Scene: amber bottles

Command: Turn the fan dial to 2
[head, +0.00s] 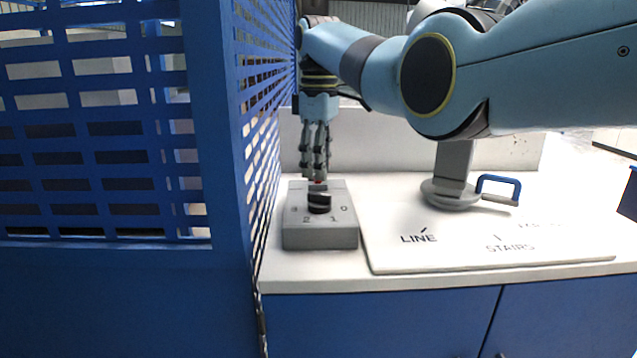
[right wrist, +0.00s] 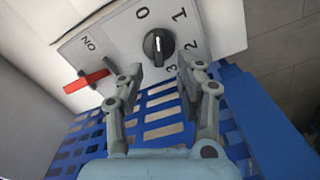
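The fan dial (head: 319,203) is a round black knob on top of a grey box (head: 320,236) on the white counter. It shows whole in the right wrist view (right wrist: 158,46), with a white mark that seems to lie toward the 0. The numbers 0, 1, 2 and 3 stand around it. My right gripper (head: 316,178) points down just behind and above the dial. In the right wrist view its two fingers (right wrist: 160,70) are apart with nothing between them, and the dial lies just beyond the tips. My left gripper is out of view.
A red lever (right wrist: 86,81) sits on the box beside the ON label. A blue slatted panel (head: 240,130) stands close on the left. A white board (head: 480,240) with printed words and a blue-handled item (head: 499,181) are on the right.

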